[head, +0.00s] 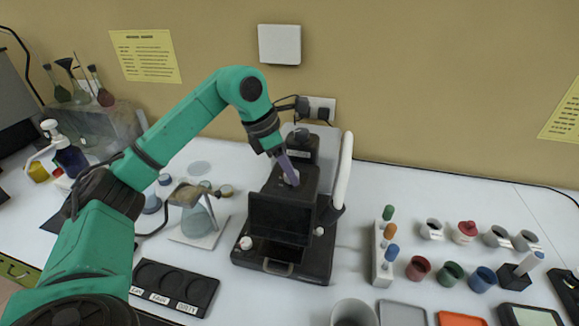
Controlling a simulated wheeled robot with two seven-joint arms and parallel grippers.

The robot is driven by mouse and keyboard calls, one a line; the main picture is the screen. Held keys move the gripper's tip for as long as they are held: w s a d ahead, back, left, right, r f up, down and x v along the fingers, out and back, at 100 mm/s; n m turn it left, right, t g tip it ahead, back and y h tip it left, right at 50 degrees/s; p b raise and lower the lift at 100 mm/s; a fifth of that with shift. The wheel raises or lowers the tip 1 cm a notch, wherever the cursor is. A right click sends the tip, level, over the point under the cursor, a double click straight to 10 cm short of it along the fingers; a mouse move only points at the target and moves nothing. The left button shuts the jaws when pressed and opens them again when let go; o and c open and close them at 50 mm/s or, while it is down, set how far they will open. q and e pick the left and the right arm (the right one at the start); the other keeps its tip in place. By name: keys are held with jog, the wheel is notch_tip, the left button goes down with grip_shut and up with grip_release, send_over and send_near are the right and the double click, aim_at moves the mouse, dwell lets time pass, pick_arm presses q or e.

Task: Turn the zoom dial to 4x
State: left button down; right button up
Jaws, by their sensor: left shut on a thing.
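A black instrument (318,190) with a dark front panel stands on the white table in the middle of the head view. A small pale zoom dial (293,180) shows on its top, partly covered by my left gripper. My left gripper (289,171) reaches down from above, with its purple-grey fingers shut on the dial. The dial's markings and pointer are too small to read, so its setting cannot be told. My right gripper is not in view.
Left of the instrument are a flask (197,220) and a black three-well tray (172,286). To the right stand a rack of capped vials (380,262) and coloured cups (450,272). A pale cup (353,314) stands in front. A white handle-like bar (345,170) rises at the instrument's right.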

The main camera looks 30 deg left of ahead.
pick_arm(q)
jog(key=m+p, duration=0.1)
jog(key=m, duration=0.1)
jog(key=m+g+p, duration=0.1)
jog(key=m, duration=0.1)
jog(key=m+g+h, duration=0.1)
jog(key=m, duration=0.1)
jog(key=shift+w+r+m+p, duration=0.2)
jog(key=shift+r+m+p, duration=0.1)
jog(key=shift+p, duration=0.1)
jog(key=m+g+p, duration=0.1)
jog(key=m, duration=0.2)
jog(key=shift+w+f+g, duration=0.1)
jog(key=shift+g, duration=0.2)
jog(key=shift+m+g+p, duration=0.35)
jog(key=shift+m+g, duration=0.15)
jog(key=shift+m, duration=0.8)
jog(key=shift+f, duration=0.1)
jog(key=shift+c, duration=2.1)
grip_release()
jog(key=shift+a, duration=0.1)
